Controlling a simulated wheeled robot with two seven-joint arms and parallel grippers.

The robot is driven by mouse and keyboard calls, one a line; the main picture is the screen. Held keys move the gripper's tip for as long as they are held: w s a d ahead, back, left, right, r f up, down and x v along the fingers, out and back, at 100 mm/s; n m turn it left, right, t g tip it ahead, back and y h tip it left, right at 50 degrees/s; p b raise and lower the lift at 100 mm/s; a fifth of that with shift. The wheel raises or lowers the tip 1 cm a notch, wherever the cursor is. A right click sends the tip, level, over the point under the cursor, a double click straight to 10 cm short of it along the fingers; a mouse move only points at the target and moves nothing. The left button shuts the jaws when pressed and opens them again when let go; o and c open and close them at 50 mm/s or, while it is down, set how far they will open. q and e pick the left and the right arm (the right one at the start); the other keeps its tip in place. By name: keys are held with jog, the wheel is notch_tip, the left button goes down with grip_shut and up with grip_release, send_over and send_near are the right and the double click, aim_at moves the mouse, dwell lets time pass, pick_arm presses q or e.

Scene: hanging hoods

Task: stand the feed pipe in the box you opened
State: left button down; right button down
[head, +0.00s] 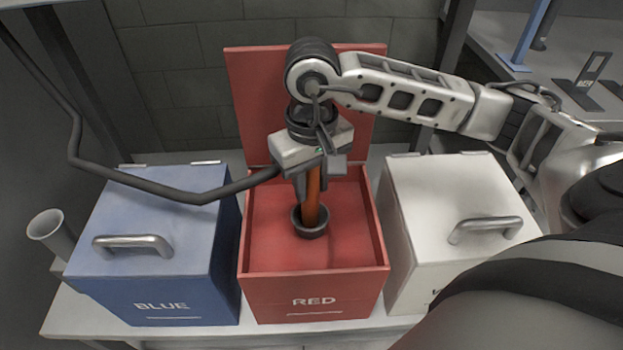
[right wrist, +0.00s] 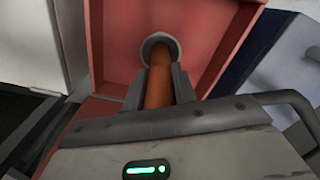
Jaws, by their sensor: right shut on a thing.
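The orange feed pipe (head: 313,188) is upright in the fingers of my right gripper (head: 309,182), over the inside of the open red box (head: 316,289). A dark round collar (head: 311,222) surrounds its lower end; I cannot tell whether it belongs to the pipe or the box, or whether it touches the floor. In the right wrist view, the pipe (right wrist: 159,85) runs between the fingers to the round collar (right wrist: 160,45) against red. The red lid (head: 247,95) stands open at the back. My left gripper is not in view.
A shut blue box (head: 150,220) stands left and a shut white box (head: 450,205) right, both with lid handles. A dark hose (head: 150,185) comes in from the left and passes behind or meets my gripper. A grey flared tube (head: 50,232) stands far left.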

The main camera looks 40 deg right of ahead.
aim_at(312, 204)
jog(key=shift+f+b, duration=0.6)
jog(key=shift+f, duration=0.05)
jog(key=shift+f+b, duration=1)
jog(key=shift+b, duration=0.15)
jog(key=shift+f+b, duration=1.2)
jog(key=shift+b, duration=0.15)
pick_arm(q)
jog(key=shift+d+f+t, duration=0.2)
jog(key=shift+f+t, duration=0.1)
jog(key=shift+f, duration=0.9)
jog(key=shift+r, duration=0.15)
pick_arm(e)
jog(key=c, duration=1.1)
grip_release()
jog(key=shift+o, duration=0.2)
